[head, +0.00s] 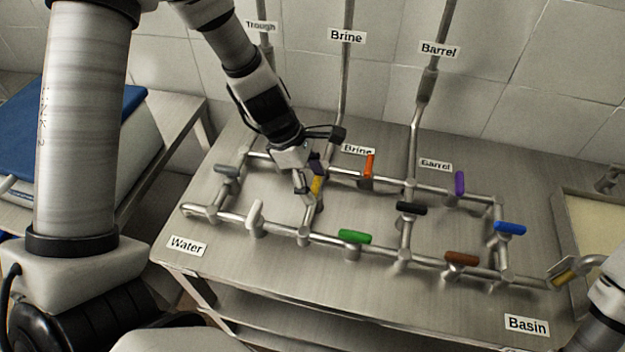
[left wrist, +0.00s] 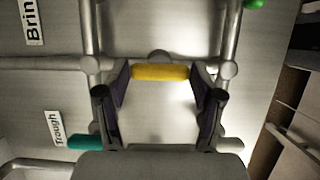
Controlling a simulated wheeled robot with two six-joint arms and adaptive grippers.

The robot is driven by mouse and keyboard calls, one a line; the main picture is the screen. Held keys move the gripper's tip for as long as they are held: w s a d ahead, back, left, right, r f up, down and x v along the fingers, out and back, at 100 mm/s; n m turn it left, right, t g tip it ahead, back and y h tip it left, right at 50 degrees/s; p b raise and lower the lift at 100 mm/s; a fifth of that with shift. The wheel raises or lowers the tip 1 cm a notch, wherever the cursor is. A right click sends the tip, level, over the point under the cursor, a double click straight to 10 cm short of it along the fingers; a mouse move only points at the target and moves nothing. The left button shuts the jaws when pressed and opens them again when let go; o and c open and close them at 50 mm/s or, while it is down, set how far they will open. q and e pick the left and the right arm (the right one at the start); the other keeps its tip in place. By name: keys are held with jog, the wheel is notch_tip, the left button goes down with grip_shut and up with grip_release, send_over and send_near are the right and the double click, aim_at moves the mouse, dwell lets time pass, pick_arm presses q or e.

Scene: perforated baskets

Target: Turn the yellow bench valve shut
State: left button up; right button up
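The yellow valve handle (head: 316,185) sits on a short cross pipe between the back and front pipes of the bench. In the left wrist view the yellow handle (left wrist: 160,72) lies across the picture, in line with its cross pipe. My left gripper (head: 309,182) is down over it and partly hides it in the head view. In the left wrist view my left gripper's fingers (left wrist: 160,82) are apart, one near each end of the handle, with small gaps showing. I see no clear contact. My right gripper is not in view.
Nearby are a white handle (head: 255,216), a green handle (head: 354,237), an orange handle (head: 369,166) and a black handle (head: 410,208). Blue (head: 510,228), brown (head: 461,259) and purple (head: 460,183) handles stand to the right. Upright pipes rise behind. A basin (head: 570,230) is at the right.

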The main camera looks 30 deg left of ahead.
pick_arm(q)
jog(key=shift+s, duration=0.1)
jog(key=m+g+p, duration=0.1)
jog(key=m+p, duration=0.2)
jog(key=m+g+p, duration=0.1)
jog(key=m, duration=0.1)
jog(key=m+g+p, duration=0.1)
jog(key=m, duration=0.1)
jog(key=shift+w+m, duration=0.2)
jog(key=shift+m, duration=0.1)
jog(key=m+p, duration=0.1)
jog(key=m, duration=0.1)
jog(key=m+g+y+p, duration=0.1)
jog(key=m, duration=0.1)
jog(key=shift+w+d+m+g, duration=0.1)
jog(key=shift+m+g, duration=0.2)
jog(key=m+y, duration=0.1)
jog(key=m, duration=0.2)
jog(key=m+g+y+p, duration=0.1)
jog(key=m, duration=0.1)
jog(key=shift+d+f+m, duration=0.1)
jog(key=shift+m, duration=0.3)
jog(key=o, duration=1.1)
jog(key=shift+w, duration=0.1)
jog(key=shift+o, duration=0.2)
